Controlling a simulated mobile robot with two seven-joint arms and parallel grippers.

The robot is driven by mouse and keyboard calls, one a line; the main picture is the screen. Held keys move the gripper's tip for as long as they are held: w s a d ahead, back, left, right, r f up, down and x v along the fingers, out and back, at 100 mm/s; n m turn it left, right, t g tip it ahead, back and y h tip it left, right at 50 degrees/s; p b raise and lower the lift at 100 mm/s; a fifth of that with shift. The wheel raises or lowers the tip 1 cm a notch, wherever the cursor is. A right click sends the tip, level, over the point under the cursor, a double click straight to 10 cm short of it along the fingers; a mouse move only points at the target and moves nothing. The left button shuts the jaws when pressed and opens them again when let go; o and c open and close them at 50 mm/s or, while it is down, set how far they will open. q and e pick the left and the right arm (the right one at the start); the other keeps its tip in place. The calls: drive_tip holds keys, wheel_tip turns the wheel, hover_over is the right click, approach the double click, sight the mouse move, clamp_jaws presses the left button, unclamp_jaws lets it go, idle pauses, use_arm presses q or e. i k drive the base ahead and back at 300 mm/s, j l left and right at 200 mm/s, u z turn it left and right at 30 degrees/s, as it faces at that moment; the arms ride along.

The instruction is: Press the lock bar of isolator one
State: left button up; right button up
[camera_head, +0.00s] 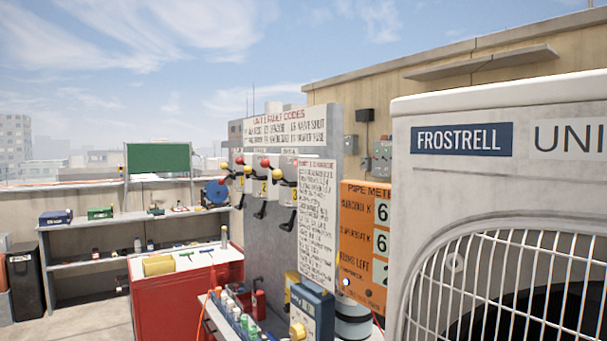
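Several isolators are mounted in a row on a grey upright panel (262,235) near the middle of the view, seen at a steep angle. The leftmost isolator (248,184) appears to be number one, though its digit is too small to read surely. It has a black lever with coloured ball ends, one red and one yellow. The middle isolator (262,188) shows a 2. Black handles (289,221) hang below the row. The lock bar of isolator one cannot be made out at this size. Neither of my grippers is in view.
A large Frostrell condenser unit (500,110) fills the right side, close to me. An orange pipe meter board (364,240) stands beside the panel. A red cabinet (190,290) and grey shelving (75,228) stand to the left. Open floor (85,325) shows at lower left.

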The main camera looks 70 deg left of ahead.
sight(224, 166)
drive_tip(key=u, duration=3.15)
drive_tip(key=i+j, duration=0.1)
drive_tip(key=j, duration=0.15)
drive_tip(key=j+u, duration=0.1)
drive_tip(key=j, duration=0.15)
drive_tip(key=i+j+u, duration=0.25)
drive_tip(key=i+j, duration=0.5)
drive_tip(key=i+j+z, duration=0.1)
drive_tip(key=i, duration=0.55)
drive_tip(key=i+j+z, duration=0.15)
drive_tip(key=i, duration=0.5)
drive_tip(key=i+z, duration=0.25)
drive_tip(key=z, duration=0.15)
drive_tip(key=i+z, duration=0.55)
drive_tip(key=z, duration=0.2)
